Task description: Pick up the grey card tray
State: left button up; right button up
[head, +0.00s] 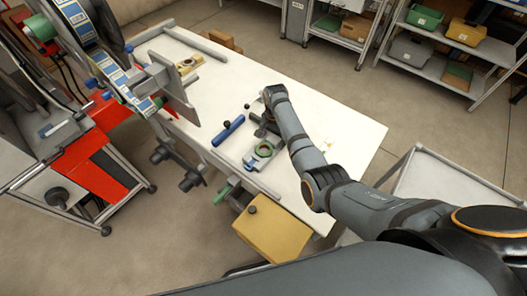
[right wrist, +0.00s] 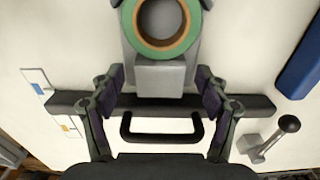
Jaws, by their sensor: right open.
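My right gripper (right wrist: 160,88) is open, its two fingers spread on either side of a black U-shaped handle (right wrist: 160,137). A dark grey bar (right wrist: 70,103) runs crosswise behind the fingers, next to the handle. I cannot tell for certain whether this bar and handle belong to the grey card tray. In the head view my right gripper (head: 258,128) is low over the white table, partly hidden by its own arm. A grey fixture (right wrist: 160,75) with a green-rimmed tape roll (right wrist: 187,40) lies just beyond the fingertips. My left gripper is not in view.
On the white table (head: 340,125) a blue bar (head: 228,129) lies left of the gripper. A black-knobbed lever (right wrist: 288,124) stands close to the right finger. Small cards (right wrist: 37,80) lie at the other side. A yellow box (head: 272,235) sits at the near edge.

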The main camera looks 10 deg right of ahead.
jog(key=c, duration=1.4)
jog(key=shift+r, duration=0.1)
